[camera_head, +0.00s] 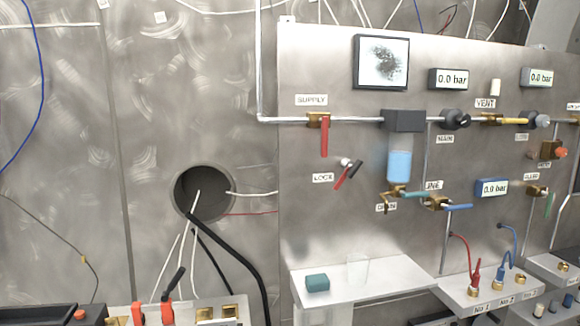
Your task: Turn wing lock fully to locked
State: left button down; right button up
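The wing lock (347,173) is on the steel panel, right of the LOCK label (322,177). It has a pale round hub (345,162), a red part slanting down to the left and a dark part beside it on the right. Both slant from upper right to lower left. The lock is small in the picture, so its exact turn and any position marks cannot be read. Nothing touches it. Neither of my grippers is in view.
Above the lock are the red SUPPLY lever (324,138) and a pipe; right of it is a blue-filled bowl (400,164). A round hole (195,185) with cables is at left.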

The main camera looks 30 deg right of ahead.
aim_at(350, 172)
jog(key=z, duration=0.1)
jog(key=i, duration=0.9)
jog(key=z, duration=0.6)
